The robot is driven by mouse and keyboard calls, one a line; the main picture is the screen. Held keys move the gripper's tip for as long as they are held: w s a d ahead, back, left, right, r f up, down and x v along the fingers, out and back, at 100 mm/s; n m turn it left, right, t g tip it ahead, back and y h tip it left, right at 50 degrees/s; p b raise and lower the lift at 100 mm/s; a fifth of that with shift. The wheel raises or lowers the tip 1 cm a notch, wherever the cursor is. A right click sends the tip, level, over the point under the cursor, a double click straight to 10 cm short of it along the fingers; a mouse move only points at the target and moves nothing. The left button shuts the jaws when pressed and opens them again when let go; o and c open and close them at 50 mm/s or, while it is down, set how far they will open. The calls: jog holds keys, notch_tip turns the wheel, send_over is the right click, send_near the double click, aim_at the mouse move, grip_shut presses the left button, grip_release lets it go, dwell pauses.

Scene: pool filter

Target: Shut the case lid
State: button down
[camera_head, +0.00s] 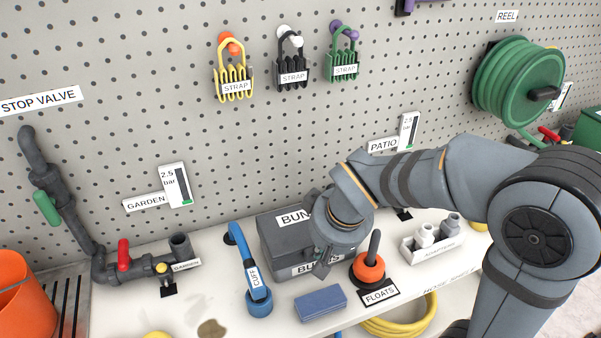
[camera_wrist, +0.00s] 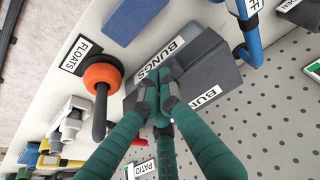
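The case is a dark grey box marked BUNGS (camera_head: 273,236) on the white shelf; it also shows in the wrist view (camera_wrist: 204,62). One label is on its upper face and another on its front. The lid appears to lie down over the case, but my gripper and wrist cover part of it, so I cannot tell whether it is fully shut. My gripper (camera_head: 320,260) is over the front right part of the case. In the wrist view its green fingers (camera_wrist: 158,95) come together at the tips against or just above the case, with nothing seen between them.
A blue block (camera_head: 320,303) lies in front of the case. A blue-handled cuff tool (camera_head: 257,290) stands to its left. An orange float (camera_head: 369,268) with a dark upright handle is close on the right, beside a white tray of fittings (camera_head: 431,249). The pegboard rises behind.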

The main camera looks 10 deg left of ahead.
jog(key=s+d+r+p, duration=0.4)
jog(key=s+d+r, duration=0.1)
jog(key=s, duration=0.3)
jog(key=shift+r, duration=0.75)
jog(key=shift+f, duration=0.1)
jog(key=w+a+f+b, duration=0.4)
jog(key=w+a+f, duration=0.1)
jog(key=w, duration=0.3)
jog(key=shift+f, duration=0.6)
